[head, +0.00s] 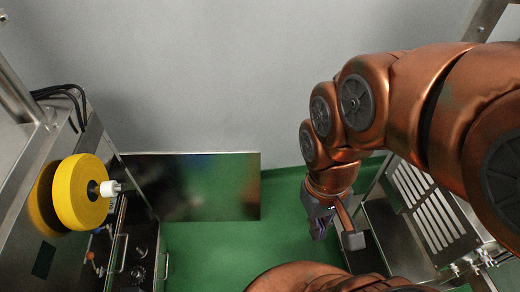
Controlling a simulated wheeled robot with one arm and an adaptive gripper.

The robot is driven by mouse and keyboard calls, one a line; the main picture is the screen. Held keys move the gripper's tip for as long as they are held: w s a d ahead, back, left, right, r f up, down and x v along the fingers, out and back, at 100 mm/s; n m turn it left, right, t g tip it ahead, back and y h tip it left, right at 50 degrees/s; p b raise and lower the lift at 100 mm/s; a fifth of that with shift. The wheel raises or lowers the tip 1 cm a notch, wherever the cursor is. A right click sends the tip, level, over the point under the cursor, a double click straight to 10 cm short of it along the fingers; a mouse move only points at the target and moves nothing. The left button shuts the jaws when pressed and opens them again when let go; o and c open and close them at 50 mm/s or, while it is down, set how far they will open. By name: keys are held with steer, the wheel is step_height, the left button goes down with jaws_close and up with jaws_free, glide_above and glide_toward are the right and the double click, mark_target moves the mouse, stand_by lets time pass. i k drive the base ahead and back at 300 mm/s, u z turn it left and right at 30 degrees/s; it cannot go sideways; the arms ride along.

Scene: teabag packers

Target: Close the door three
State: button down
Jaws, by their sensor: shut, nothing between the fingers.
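A flat, shiny metal panel (210,187) that looks like a door stands out from the left machine across the green floor. No number shows on it, so I cannot tell if it is door three. Its left end meets the machine's side, and its right edge is free. My gripper (319,236) hangs at the end of my copper-coloured arm, to the right of the panel's free edge and apart from it. The gripper points down and is shut, with nothing seen in it.
The left machine (27,200) carries a yellow roll (80,192) on a spindle, with knobs and handles below. A slotted metal unit (424,205) stands on the right. The green floor (215,255) between is clear. A grey wall (220,70) closes the back.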

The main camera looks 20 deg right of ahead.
mark_target(223, 186)
steer(key=u, duration=1.2)
steer(key=i, duration=0.5)
steer(key=z, duration=0.7)
